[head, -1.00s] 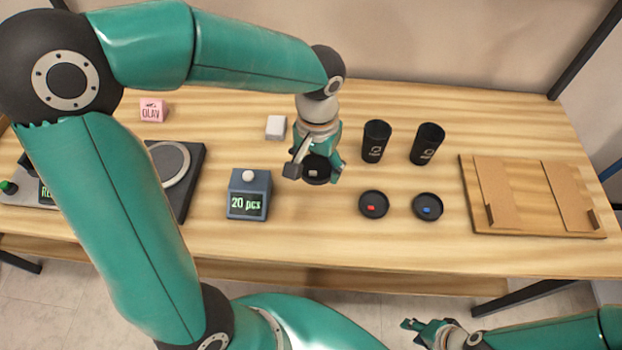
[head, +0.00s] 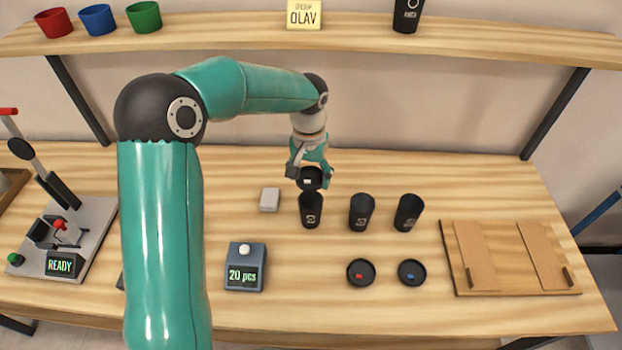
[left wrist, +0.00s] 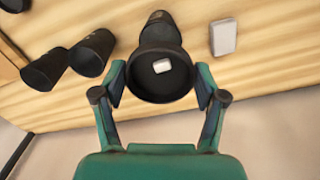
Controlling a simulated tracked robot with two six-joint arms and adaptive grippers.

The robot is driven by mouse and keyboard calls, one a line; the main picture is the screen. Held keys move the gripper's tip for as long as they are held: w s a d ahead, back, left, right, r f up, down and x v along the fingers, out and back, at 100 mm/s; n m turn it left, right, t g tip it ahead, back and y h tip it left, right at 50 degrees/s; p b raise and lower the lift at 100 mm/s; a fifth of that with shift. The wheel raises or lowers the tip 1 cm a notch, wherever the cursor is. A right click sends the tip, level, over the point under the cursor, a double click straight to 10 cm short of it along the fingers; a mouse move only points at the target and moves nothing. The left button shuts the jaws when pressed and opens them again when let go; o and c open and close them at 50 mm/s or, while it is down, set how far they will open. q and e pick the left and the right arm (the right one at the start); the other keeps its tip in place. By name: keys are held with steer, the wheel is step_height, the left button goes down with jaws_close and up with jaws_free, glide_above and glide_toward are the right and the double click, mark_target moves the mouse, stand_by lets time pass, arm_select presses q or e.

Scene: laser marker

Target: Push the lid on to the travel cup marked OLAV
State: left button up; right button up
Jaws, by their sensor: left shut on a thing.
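My left gripper (head: 311,172) is shut on a black round lid (head: 316,184) with a small whitish tab. The lid is at the mouth of a black travel cup (head: 311,213) that stands upright on the table. I cannot tell whether lid and cup touch. The cup's pale print is too small to read. In the left wrist view the lid (left wrist: 152,88) sits between the fingers, in front of the cup (left wrist: 160,27). A sign reading OLAV (head: 304,14) stands on the shelf. My right gripper is out of view.
Two more black cups (head: 361,213) (head: 408,214) stand to the right. Loose lids with a red tab (head: 360,272) and a blue tab (head: 412,272) lie in front. A white block (head: 269,200), a "20 pcs" counter (head: 246,267) and a wooden board (head: 510,284) are nearby.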

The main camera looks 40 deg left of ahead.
arm_select(q)
steer(key=shift+w+a+f, duration=0.1)
steer(key=shift+f, duration=0.2)
steer(key=shift+f+b, duration=0.75)
steer(key=shift+b, duration=0.05)
steer(key=shift+f+b, duration=1.6)
steer(key=shift+f, duration=0.6)
steer(key=shift+r, duration=0.1)
steer(key=shift+f, duration=0.2)
steer(key=o, duration=1)
steer(key=shift+o, duration=0.2)
